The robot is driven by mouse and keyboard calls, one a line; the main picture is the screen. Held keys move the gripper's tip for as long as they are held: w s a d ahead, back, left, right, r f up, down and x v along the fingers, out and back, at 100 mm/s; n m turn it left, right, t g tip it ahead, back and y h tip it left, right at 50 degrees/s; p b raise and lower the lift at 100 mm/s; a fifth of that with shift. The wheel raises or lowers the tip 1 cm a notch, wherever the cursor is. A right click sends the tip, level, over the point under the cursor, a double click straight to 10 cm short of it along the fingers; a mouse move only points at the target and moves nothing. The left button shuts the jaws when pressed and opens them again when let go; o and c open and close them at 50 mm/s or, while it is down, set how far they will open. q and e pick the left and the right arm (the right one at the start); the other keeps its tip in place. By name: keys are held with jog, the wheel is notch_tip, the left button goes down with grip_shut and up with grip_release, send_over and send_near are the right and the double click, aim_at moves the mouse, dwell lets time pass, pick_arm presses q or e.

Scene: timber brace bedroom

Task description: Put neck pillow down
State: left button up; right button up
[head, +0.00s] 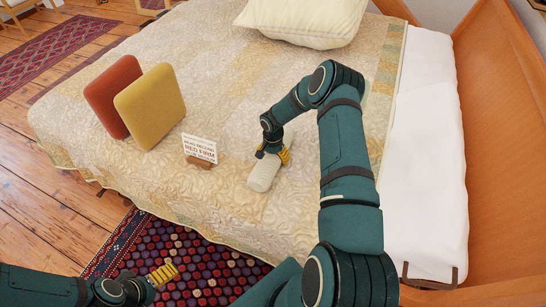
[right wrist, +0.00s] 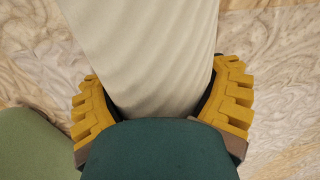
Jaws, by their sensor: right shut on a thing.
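The neck pillow (head: 262,174) is a pale, ribbed roll over the quilted bed (head: 225,95), right of the middle. My right gripper (head: 272,157) is shut on its far end. In the right wrist view the neck pillow (right wrist: 150,55) passes between the yellow fingers of my right gripper (right wrist: 162,98), with the quilt behind it. The pillow lies very close to the quilt; I cannot tell whether it touches. My left gripper (head: 163,275) is low at the left, in front of the bed and away from the pillow; its finger opening is unclear.
A small printed sign (head: 199,148) stands on the quilt left of the pillow. A red cushion (head: 108,95) and a yellow cushion (head: 150,105) stand farther left. A striped pillow (head: 303,18) lies at the back. The quilt between is bare. A wooden board (head: 505,110) edges the right.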

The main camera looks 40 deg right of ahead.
jog(key=o, duration=1.1)
jog(key=shift+r, duration=0.1)
notch_tip(320, 180, up, 12)
jog(key=shift+p, duration=1.1)
jog(key=a+n, duration=0.1)
jog(key=a, duration=0.2)
jog(key=a+f+y, duration=0.1)
jog(key=a, duration=0.2)
jog(key=s+a+f+n, duration=0.1)
jog(key=a, duration=0.2)
jog(key=shift+a+n+y, duration=0.3)
jog(key=s+a+f+n+t+y, duration=0.15)
jog(key=s+a+n, duration=0.3)
jog(key=a, duration=0.85)
jog(key=s+a+n, duration=0.1)
jog(key=s+a, duration=0.2)
jog(key=s, duration=0.1)
jog(key=s+a+r+n, duration=0.1)
jog(key=s+a, duration=0.3)
jog(key=s, duration=0.1)
jog(key=s+a+n+y, duration=0.1)
jog(key=s+a+n, duration=0.1)
jog(key=s+a, duration=0.2)
jog(key=shift+s+r, duration=0.2)
jog(key=shift+s, duration=0.45)
